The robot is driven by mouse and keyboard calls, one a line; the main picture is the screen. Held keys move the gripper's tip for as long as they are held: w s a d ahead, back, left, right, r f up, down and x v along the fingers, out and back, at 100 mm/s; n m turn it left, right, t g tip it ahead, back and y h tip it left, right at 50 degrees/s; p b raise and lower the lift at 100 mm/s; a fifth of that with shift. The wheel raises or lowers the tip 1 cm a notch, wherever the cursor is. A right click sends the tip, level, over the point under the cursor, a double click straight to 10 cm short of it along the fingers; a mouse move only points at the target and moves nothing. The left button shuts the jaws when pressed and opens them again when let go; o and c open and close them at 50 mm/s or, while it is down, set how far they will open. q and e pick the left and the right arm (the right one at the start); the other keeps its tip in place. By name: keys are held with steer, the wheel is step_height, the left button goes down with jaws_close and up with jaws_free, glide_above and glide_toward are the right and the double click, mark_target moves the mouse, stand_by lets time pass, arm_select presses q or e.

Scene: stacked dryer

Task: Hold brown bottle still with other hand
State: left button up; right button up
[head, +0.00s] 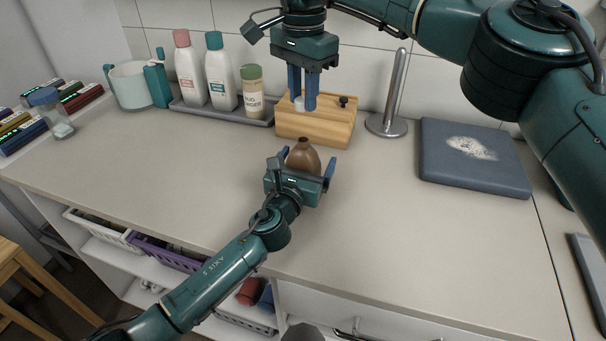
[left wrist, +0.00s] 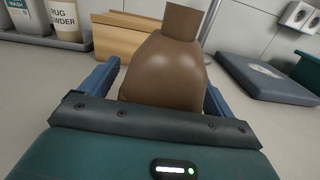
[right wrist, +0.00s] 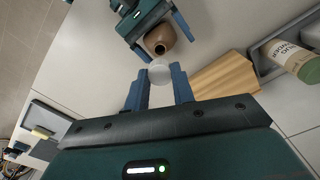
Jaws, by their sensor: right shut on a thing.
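The brown bottle (head: 303,158) stands on the counter with its dark mouth uncovered. My left gripper (head: 308,165) is open, with one finger on each side of the bottle; in the left wrist view the bottle (left wrist: 165,75) sits between the spread fingers. I cannot tell whether either finger touches it. My right gripper (head: 302,103) points down above the wooden block, behind the bottle. It is shut on a small white round piece (right wrist: 159,71), which looks like a cap, held apart from the bottle.
A wooden block (head: 325,129) with a black knob stands just behind the bottle. A tray of several bottles (head: 222,112) is at the back left, with a white jug (head: 131,86) beyond. A metal post (head: 390,120) and grey pad (head: 472,165) are at right. The front counter is clear.

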arm_select(q)
steer(key=c, duration=1.4)
steer(key=shift+c, duration=0.2)
arm_select(e)
glide_above(303, 140)
steer(key=shift+f, duration=2.5)
steer(key=shift+f, duration=0.85)
steer(key=shift+f, duration=0.6)
